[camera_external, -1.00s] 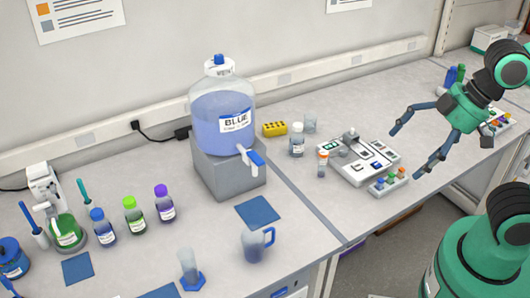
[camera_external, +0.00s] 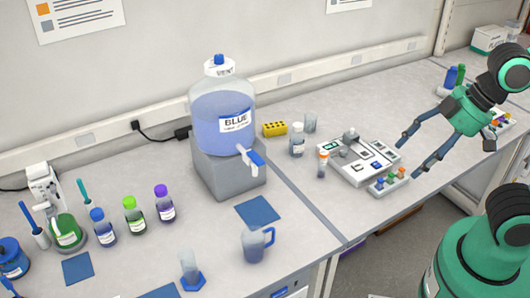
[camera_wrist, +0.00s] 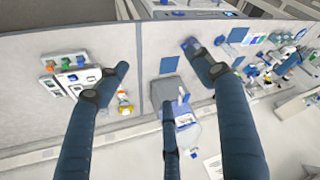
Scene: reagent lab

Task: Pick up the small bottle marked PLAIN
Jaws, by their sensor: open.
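Two small bottles stand near the middle of the bench in the outside view. One is a clear bottle with a white label (camera_external: 297,142); the other is a small vial with an orange cap (camera_external: 322,164). Their labels are too small to read, so I cannot tell which is marked PLAIN. My gripper (camera_external: 410,156) is open and empty, to the right of both bottles and above the right part of the bench. In the wrist view, my spread fingers (camera_wrist: 156,62) hold nothing and cover parts of the bench.
A grey-white keypad device (camera_external: 360,160) and a rack of coloured caps (camera_external: 389,181) lie between gripper and bottles. A large jug marked BLUE (camera_external: 222,115) stands left of the bottles, on a grey block (camera_external: 228,178). A yellow block (camera_external: 275,129) and clear beaker (camera_external: 310,122) are close by.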

